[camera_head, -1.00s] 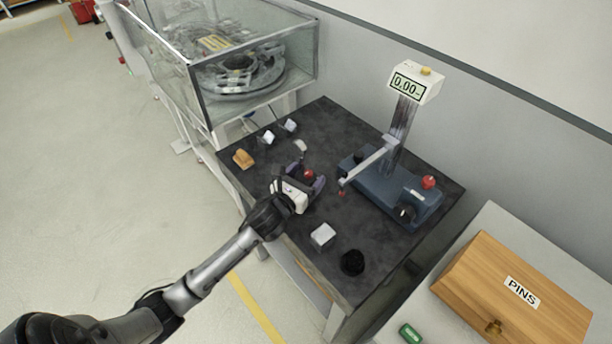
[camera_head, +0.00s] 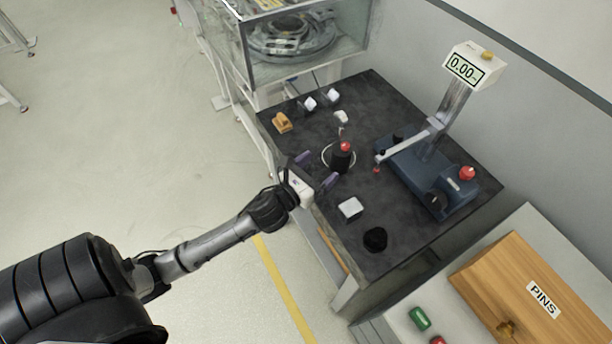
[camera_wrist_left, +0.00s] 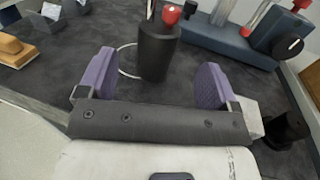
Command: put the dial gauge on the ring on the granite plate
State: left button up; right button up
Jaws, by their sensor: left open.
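The dial gauge (camera_head: 341,161) has a black cylindrical base, a red knob and a thin stem up to a pale round dial. It stands upright on the granite plate (camera_head: 400,255), at the thin pale ring (camera_head: 325,152), and hides part of it. I cannot tell whether it is centred. In the left wrist view the gauge (camera_wrist_left: 158,50) stands beyond the finger gap, with the ring (camera_wrist_left: 122,62) showing to its left. My left gripper (camera_head: 317,172) is open, with purple fingers apart and clear of the gauge. My right gripper is not in view.
A blue measuring stand (camera_head: 425,170) with a 0.00 display (camera_head: 465,68) stands to the right. A glass case (camera_head: 290,70) is behind; a PINS box (camera_head: 530,290) is at right.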

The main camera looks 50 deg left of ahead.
pick_arm(q)
jog(key=s+d+f+n+g, duration=0.3)
jog(key=s+n, duration=0.5)
jog(key=n, duration=0.3)
jog(key=s+d+f+n+g+h, duration=0.1)
jog(key=s+d+f+n+g, duration=0.3)
jog(key=s+n, duration=0.4)
jog(key=s+d+f+n+g+h, duration=0.1)
jog(key=s+d+f+n+g, duration=0.3)
jog(key=n, duration=0.9)
jog(key=s+f+g, duration=0.2)
jog(key=s+g, duration=0.1)
jog(key=s, duration=0.1)
jog(key=shift+n, duration=0.4)
jog(key=shift+s, duration=0.1)
notch_tip(320, 180, up, 37)
jog(key=p, duration=3.6)
jog(key=shift+f+p, duration=0.2)
jog(key=shift+p, duration=0.15)
